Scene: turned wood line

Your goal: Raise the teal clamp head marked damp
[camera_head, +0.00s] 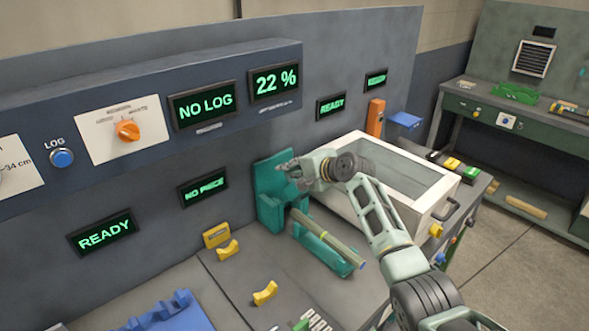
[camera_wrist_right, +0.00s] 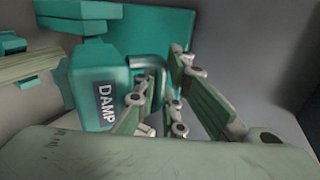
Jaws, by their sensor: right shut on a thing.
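The teal clamp head (camera_wrist_right: 95,85) carries a dark label reading DAMP in the right wrist view. A bent bar handle (camera_wrist_right: 150,62) stands at its side. My right gripper (camera_wrist_right: 163,90) is shut on this handle; its fingers hide part of it. In the head view my right gripper (camera_head: 285,170) is at the teal clamp stand (camera_head: 270,200) against the wall panel. The label cannot be made out there. A light wooden rod (camera_head: 330,236) lies on a teal cradle (camera_head: 318,251) in front of the stand. My left gripper is out of view.
A whitish open-topped box (camera_head: 430,215) stands right of the clamp, under my right arm. The displays (camera_head: 205,107) read NO LOG, 22 %, NO PIECE and READY. Yellow supports (camera_head: 265,292) and a blue fixture (camera_head: 165,315) are at the front left.

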